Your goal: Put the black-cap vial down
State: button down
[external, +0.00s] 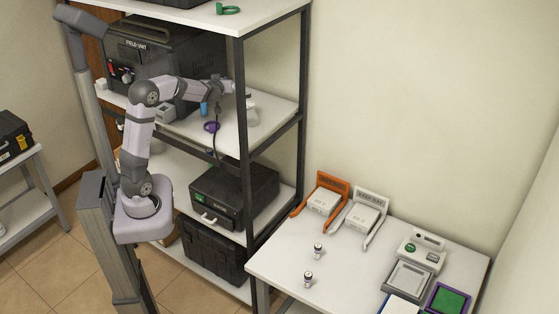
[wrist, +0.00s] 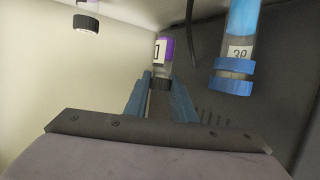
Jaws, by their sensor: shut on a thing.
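My gripper (wrist: 160,88) has its blue fingers closed around the dark end of a vial (wrist: 163,50). That vial has a clear body, a white label and a purple band. The dark end looks like its black cap, mostly hidden between the fingers. In the external view my gripper (external: 238,88) is at the shelf rack's upper bay, near the right post; the held vial is too small to make out there. Another vial with a black cap (wrist: 87,22) shows at the top left of the wrist view, apart from my fingers.
A blue-banded bottle (wrist: 236,56) stands close right of the held vial. The rack post (external: 243,150) is close.

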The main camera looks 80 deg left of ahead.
jog(key=shift+f, duration=3.1)
jog(key=shift+f, duration=0.15)
jog(key=c, duration=1.5)
grip_release()
jog(key=shift+r, duration=0.25)
jog(key=b+v, duration=0.2)
jog(key=v, duration=1)
jog(key=shift+b, duration=0.35)
